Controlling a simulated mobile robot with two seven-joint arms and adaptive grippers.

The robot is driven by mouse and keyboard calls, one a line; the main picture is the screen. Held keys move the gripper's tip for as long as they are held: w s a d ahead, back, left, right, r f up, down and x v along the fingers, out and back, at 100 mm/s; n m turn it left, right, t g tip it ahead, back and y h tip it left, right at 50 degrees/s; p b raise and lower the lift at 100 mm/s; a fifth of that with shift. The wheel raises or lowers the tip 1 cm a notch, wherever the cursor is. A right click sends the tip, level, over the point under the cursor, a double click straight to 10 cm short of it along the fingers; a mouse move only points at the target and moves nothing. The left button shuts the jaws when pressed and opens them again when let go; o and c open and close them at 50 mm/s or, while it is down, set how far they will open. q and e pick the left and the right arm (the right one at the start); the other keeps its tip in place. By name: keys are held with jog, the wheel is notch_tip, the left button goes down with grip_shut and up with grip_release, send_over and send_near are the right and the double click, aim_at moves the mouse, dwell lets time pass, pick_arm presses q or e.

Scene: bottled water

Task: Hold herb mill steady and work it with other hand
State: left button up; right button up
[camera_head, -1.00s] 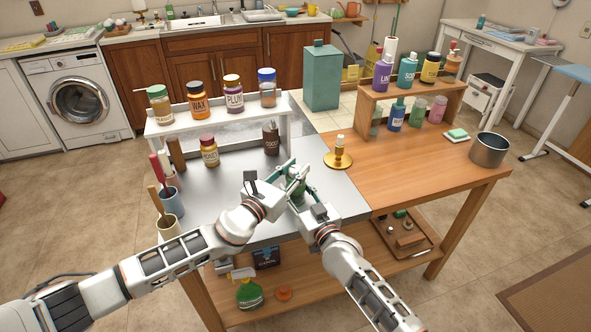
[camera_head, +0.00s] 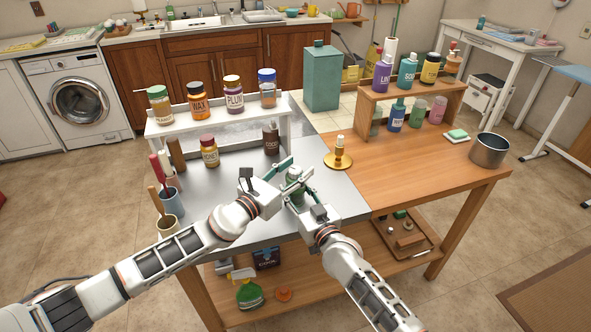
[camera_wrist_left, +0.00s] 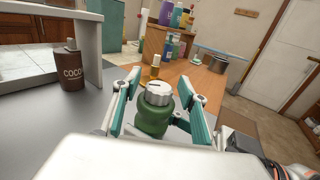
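The herb mill is a green jar (camera_head: 296,189) with a ribbed grey cap, standing upright near the front of the grey worktop. In the left wrist view its cap (camera_wrist_left: 159,94) faces me above the green body. My left gripper (camera_head: 291,172) is open, its teal fingers on either side of the cap with gaps. My right gripper (camera_head: 299,193) is at the jar's lower body from the front and looks shut on it. The contact of the right fingers is partly hidden by the jar and gripper.
A brown bottle (camera_head: 271,138) and a yellow jar (camera_head: 209,151) stand behind left, by a white shelf (camera_head: 165,126). Cups with tools (camera_head: 170,226) stand at left. The wooden worktop (camera_head: 400,178) at right has free room.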

pick_arm(q)
jog(key=v, duration=1.2)
jog(key=x, duration=1)
jog(key=shift+w+d+f, duration=0.2)
jog(key=shift+f, duration=0.1)
jog(key=c, duration=1.1)
